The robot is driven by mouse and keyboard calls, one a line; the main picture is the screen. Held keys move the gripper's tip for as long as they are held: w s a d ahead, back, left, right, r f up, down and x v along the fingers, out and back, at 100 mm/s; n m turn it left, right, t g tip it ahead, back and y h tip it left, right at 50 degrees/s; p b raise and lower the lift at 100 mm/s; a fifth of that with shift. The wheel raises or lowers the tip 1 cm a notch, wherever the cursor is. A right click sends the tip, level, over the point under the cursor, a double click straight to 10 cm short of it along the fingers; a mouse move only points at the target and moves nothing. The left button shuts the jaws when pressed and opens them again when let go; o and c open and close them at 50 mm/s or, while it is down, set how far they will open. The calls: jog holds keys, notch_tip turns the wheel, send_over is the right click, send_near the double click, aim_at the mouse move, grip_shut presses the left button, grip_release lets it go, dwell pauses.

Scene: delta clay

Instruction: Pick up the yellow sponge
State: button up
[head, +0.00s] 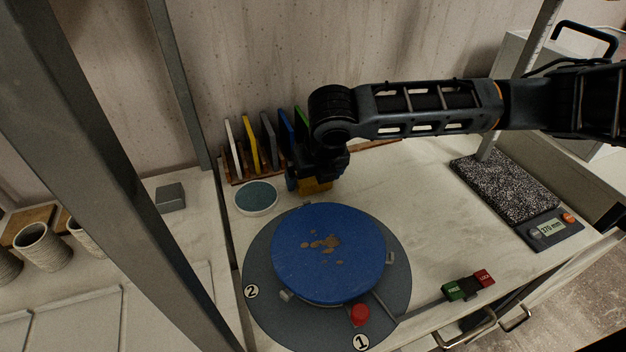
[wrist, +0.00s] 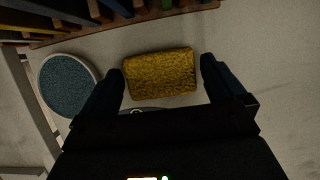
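The yellow sponge (wrist: 160,74) lies on the pale worktop in the wrist view, between the two fingers of my gripper (wrist: 163,80). A gap shows on the right side, and the left finger is close to the sponge's left end. In the head view the sponge (head: 314,186) is partly hidden beneath my gripper (head: 312,180), behind the blue disc. My gripper is open above or around the sponge; I cannot tell how far down the fingers reach.
A rack of coloured panels (head: 250,146) stands just behind. A round teal-topped dish (head: 256,198) is to the left. A blue disc (head: 328,252) on a grey turntable (head: 262,318) is in front. A speckled slab (head: 505,187) lies at the right. The worktop between is clear.

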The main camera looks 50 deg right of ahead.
jog(key=c, duration=0.7)
jog(key=shift+r, duration=0.2)
jog(key=shift+c, duration=0.2)
jog(key=shift+r, duration=0.2)
jog(key=r, duration=0.3)
jog(key=shift+s+d+r+b, duration=0.1)
jog(key=shift+s+r+b, duration=0.15)
jog(key=shift+r+b, duration=0.1)
jog(key=s+d+r+b, duration=0.1)
jog(key=s+r, duration=0.5)
jog(key=s, duration=0.5)
jog(key=shift+r, duration=0.3)
